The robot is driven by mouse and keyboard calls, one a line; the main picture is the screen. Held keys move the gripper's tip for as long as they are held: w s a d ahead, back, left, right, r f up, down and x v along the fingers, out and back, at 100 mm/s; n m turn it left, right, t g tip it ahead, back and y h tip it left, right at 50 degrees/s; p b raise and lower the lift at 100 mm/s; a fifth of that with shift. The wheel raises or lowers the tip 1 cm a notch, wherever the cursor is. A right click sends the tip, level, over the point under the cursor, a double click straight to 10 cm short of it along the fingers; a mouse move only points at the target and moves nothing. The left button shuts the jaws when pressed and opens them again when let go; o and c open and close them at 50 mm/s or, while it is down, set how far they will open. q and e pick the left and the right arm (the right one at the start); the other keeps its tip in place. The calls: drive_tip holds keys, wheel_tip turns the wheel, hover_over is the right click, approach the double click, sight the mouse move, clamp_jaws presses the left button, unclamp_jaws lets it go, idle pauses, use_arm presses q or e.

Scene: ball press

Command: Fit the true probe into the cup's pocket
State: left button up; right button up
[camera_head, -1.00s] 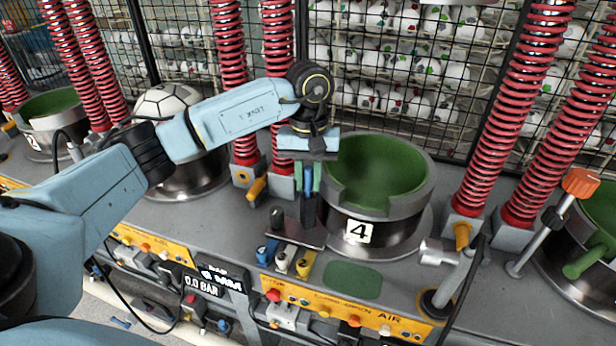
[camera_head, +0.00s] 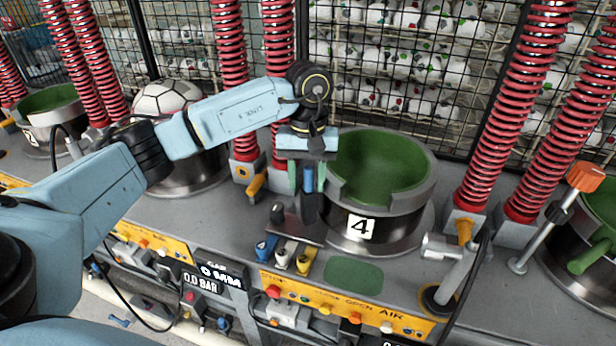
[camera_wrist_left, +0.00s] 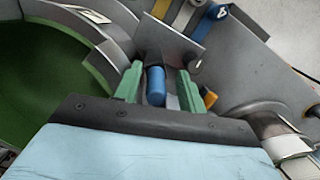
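A blue-topped probe (camera_head: 308,178) stands upright in a dark socket (camera_head: 309,208) on a metal plate, close against the left side of the cup marked 4 (camera_head: 350,226). My left gripper (camera_head: 308,180) is above the plate, with one green finger on each side of the blue top and gaps between. In the left wrist view the blue top (camera_wrist_left: 155,86) sits between the green fingers, with the dark socket (camera_wrist_left: 155,58) beyond it. How deep the probe sits is hidden. The cup has a green lining (camera_head: 375,165). My right gripper is not in view.
Blue, white and yellow pieces (camera_head: 284,256) lie in a row at the plate's front, the blue one marked 4. A dark upright peg (camera_head: 278,214) stands on the plate. A metal lever (camera_head: 455,275) and red springs (camera_head: 487,120) stand at right. A green pad (camera_head: 353,277) lies in front.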

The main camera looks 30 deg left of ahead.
use_arm(q)
drive_tip(key=shift+d, duration=0.15)
drive_tip(key=r, duration=0.7)
drive_tip(key=w+r, duration=0.1)
drive_tip(key=r, duration=0.2)
drive_tip(key=shift+w+a+r, duration=0.1)
drive_tip(key=shift+a+r, duration=0.25)
drive_tip(key=shift+a, duration=0.05)
drive_tip(key=shift+a+r, duration=0.1)
drive_tip(key=shift+r, duration=0.55)
drive_tip(key=shift+f, duration=0.1)
